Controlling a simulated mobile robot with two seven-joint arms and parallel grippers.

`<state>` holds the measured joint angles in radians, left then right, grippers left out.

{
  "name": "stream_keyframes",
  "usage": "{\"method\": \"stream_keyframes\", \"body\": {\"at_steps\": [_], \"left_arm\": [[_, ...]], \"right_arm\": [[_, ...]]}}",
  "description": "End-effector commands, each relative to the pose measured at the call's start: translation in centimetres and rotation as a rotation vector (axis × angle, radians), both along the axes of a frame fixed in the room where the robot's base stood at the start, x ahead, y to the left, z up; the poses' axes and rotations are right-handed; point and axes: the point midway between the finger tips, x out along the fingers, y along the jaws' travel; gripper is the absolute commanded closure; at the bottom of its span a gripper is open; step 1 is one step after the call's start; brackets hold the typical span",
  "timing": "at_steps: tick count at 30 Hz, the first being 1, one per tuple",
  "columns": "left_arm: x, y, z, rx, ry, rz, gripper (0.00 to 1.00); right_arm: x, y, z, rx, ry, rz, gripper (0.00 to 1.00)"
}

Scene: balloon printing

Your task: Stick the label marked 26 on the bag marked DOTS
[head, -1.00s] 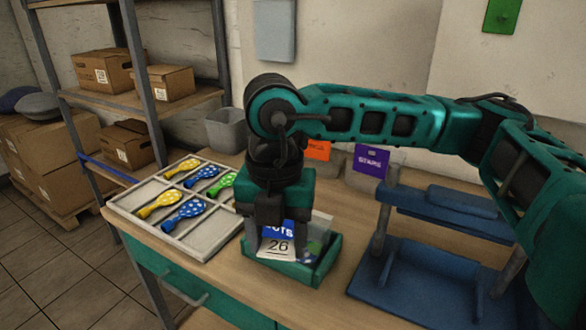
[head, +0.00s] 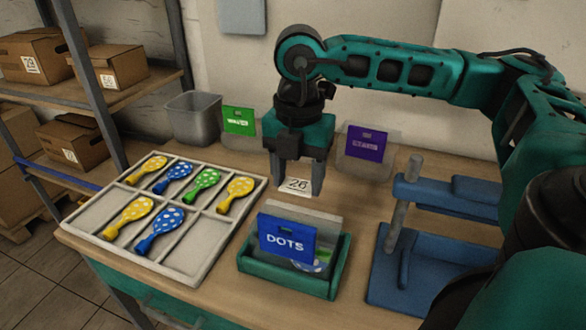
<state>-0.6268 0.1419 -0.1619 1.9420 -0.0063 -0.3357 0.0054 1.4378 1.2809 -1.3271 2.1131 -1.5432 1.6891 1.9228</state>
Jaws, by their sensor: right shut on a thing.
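The DOTS bag (head: 286,238), with a blue header card, stands in a green tray (head: 288,285) near the front of the table. A clear lower part with a dotted balloon shows under the header. My right gripper (head: 297,182) is shut on the white label marked 26 (head: 297,186). It holds the label beyond the bag in the picture, apart from the blue header. The label's exact height above the table is hard to tell. My left gripper is not in view.
A white divided tray (head: 190,270) with several dotted balloons lies left. Bags with green (head: 239,120) and purple (head: 366,143) headers stand at the back, near a grey bin (head: 193,118). A blue stand (head: 430,265) occupies the right.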

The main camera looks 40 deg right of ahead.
Motion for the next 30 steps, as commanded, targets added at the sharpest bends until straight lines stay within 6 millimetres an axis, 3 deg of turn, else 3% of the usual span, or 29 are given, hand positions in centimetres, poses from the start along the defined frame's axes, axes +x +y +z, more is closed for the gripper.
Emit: {"method": "stream_keyframes", "body": {"at_steps": [18, 30], "left_arm": [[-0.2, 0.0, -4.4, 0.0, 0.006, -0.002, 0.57], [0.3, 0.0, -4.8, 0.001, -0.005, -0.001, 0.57]], "right_arm": [[0.0, 0.0, -6.1, 0.0, 0.001, 0.001, 0.7], [0.0, 0.0, -6.8, -0.001, 0.0, 0.001, 0.7]]}}
